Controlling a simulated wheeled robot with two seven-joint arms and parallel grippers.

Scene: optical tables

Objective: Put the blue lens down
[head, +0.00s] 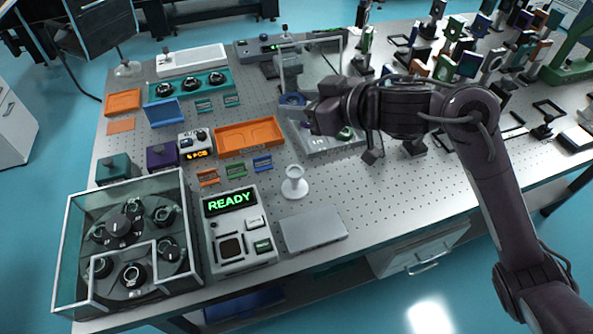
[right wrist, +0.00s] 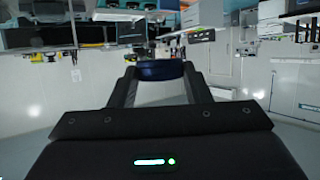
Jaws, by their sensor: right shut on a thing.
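The blue lens (head: 291,99) is a small dark blue disc or ring at the tip of my right gripper (head: 305,108) in the head view. In the right wrist view the two fingers (right wrist: 160,78) are shut on the blue lens (right wrist: 159,70), which sits between their tips. The gripper points left and is over the grey device with a clear upright panel (head: 292,68). I cannot tell how high the lens is above it. My left gripper is not in view.
A white round pedestal (head: 294,184), a grey flat plate (head: 313,229) and a READY device (head: 240,230) stand at the front. An orange tray (head: 249,134) lies left of the gripper. A glass-walled carousel (head: 127,240) is front left. Many optics crowd the back right.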

